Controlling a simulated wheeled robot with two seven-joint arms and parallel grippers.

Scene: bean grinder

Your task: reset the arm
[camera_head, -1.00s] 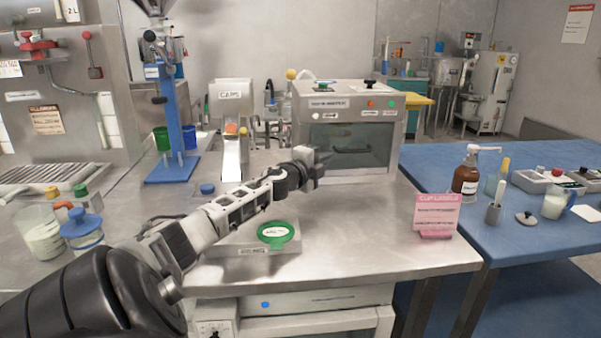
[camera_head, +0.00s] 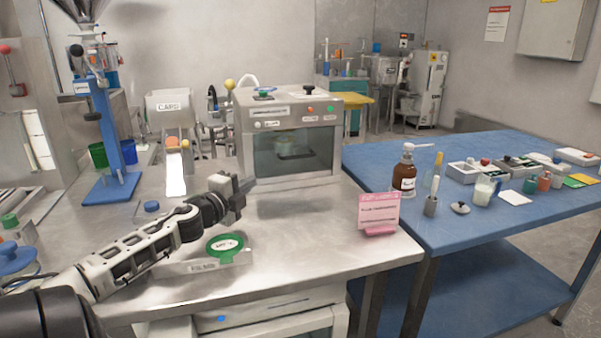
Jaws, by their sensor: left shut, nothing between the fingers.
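My left arm comes in from the lower left over the steel table (camera_head: 310,225). My left gripper (camera_head: 246,184) is shut and empty. It is above the table, in front of the steel oven-like box (camera_head: 290,135) with a dark glass door. A round green-rimmed item (camera_head: 224,247) sits on a low labelled base close below the gripper and forearm. My right arm and gripper are not in view.
A blue stand (camera_head: 112,150) with a funnel and a white CAPS dispenser (camera_head: 170,108) stand behind the arm. A pink sign (camera_head: 379,213) is near the table's right edge. The blue table (camera_head: 480,225) holds a brown pump bottle (camera_head: 404,175) and several small items.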

